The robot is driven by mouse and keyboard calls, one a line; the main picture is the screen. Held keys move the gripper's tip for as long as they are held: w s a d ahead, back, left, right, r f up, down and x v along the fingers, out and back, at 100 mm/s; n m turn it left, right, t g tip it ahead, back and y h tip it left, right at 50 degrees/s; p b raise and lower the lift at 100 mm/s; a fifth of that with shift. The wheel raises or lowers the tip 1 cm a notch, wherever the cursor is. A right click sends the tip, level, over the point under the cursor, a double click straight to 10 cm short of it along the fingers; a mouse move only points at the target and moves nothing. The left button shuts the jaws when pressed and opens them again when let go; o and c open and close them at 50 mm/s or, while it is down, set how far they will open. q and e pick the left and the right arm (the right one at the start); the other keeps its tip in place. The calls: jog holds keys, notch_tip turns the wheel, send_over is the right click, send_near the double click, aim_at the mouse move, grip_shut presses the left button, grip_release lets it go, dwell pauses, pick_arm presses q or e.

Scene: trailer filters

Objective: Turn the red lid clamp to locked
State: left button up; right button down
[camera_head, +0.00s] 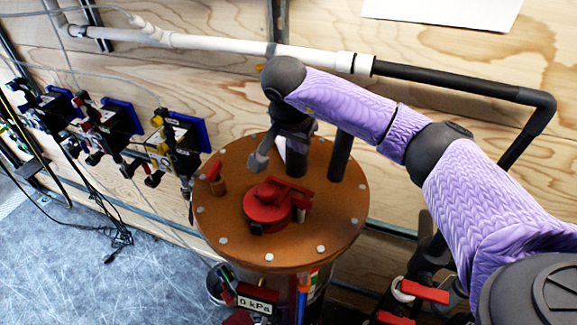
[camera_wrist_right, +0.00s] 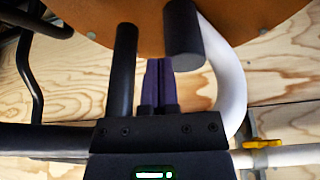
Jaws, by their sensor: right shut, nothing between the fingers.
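The red lid clamp (camera_head: 266,206) is a round red hub with a red handle, on the round orange-brown lid (camera_head: 230,225) of a vessel. Its handle points to the right in the head view. My right gripper (camera_head: 258,160) is above the lid, just behind the clamp and apart from it. It is shut and empty. In the right wrist view its two fingers (camera_wrist_right: 159,82) lie close together, and the lid's edge (camera_wrist_right: 260,18) shows at the top. The clamp does not show there. My left gripper is not in view.
A small red-handled valve (camera_head: 214,171) stands on the lid's left. Black and white pipes rise behind the lid near my gripper. A 0 kPa display (camera_head: 255,302) is below, with red valve handles (camera_head: 424,291) at lower right. Several coloured devices hang on the left wall.

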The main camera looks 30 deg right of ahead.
aim_at(287, 192)
jog(key=x, duration=0.6)
jog(key=shift+w+a+p, duration=0.2)
jog(key=shift+p, duration=0.15)
jog(key=shift+s+a+f+p, duration=0.1)
jog(key=shift+s+a+p, duration=0.35)
jog(key=shift+a+p, duration=0.2)
jog(key=shift+s+a+p, duration=0.4)
jog(key=shift+a+p, duration=0.15)
jog(key=shift+p, duration=0.05)
jog(key=shift+s+a+f, duration=0.15)
jog(key=shift+a, duration=0.25)
jog(key=shift+d, duration=0.1)
